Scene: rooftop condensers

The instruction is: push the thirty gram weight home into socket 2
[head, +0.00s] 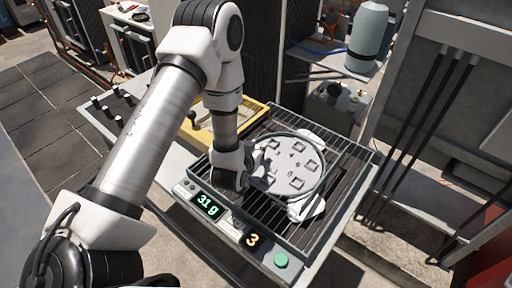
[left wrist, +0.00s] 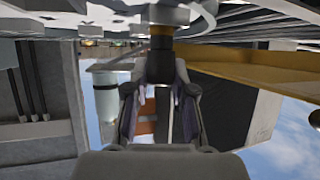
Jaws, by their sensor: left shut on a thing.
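My left gripper (head: 232,182) is at the near-left edge of a round pale disc (head: 292,182) with several square sockets. In the left wrist view, my left gripper (left wrist: 160,100) is shut on a dark cylindrical weight (left wrist: 160,62) with a yellow-orange band. The weight's far end meets or nearly meets the pale disc (left wrist: 185,14); I cannot tell how deep it sits. The gripper hides the weight and the socket there in the head view. The socket numbers are too small to read surely. My right gripper is not in view.
The disc sits over a metal grate (head: 350,165). A yellow tray (head: 258,106) and black pegs (head: 112,92) lie behind and left.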

